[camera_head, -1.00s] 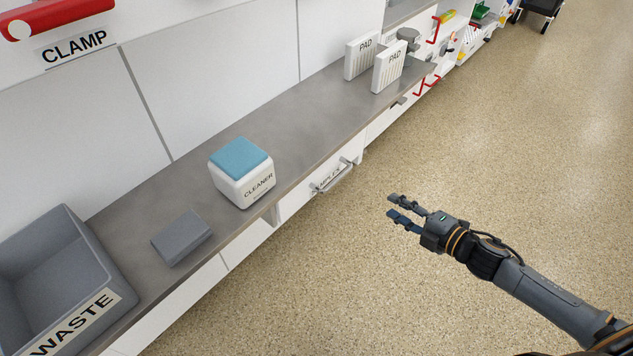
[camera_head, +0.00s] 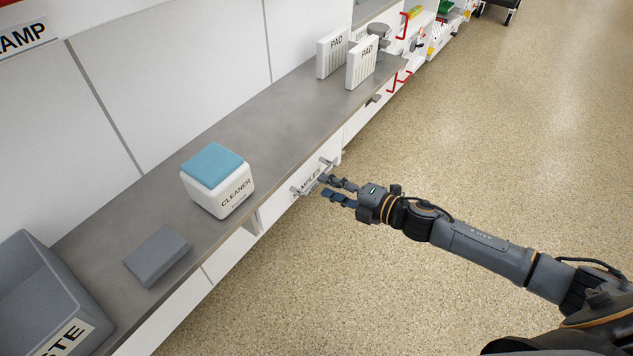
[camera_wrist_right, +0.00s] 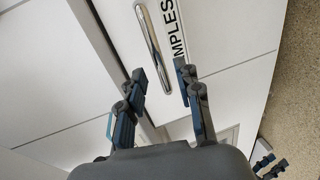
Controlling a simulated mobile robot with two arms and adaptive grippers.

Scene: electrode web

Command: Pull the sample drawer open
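The sample drawer (camera_head: 318,180) is a white front under the counter with a label that partly reads "MPLES"; it looks closed. Its bar handle (camera_wrist_right: 149,38) is silver and shows in the wrist view. My right gripper (camera_head: 324,188) is at the handle, and its fingers hide part of the handle and label in the head view. In the wrist view my right gripper (camera_wrist_right: 161,76) is open, with the handle bar lying between its fingertips. I cannot tell if they touch it. Small dark fingers at the wrist view's lower right look like my left gripper (camera_wrist_right: 269,167).
On the grey counter (camera_head: 280,120) stand a cleaner block (camera_head: 218,190) with a blue top, a grey slab (camera_head: 157,254), a grey waste bin (camera_head: 30,270) and two white pads (camera_head: 361,65). Red handles (camera_head: 399,80) show farther along.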

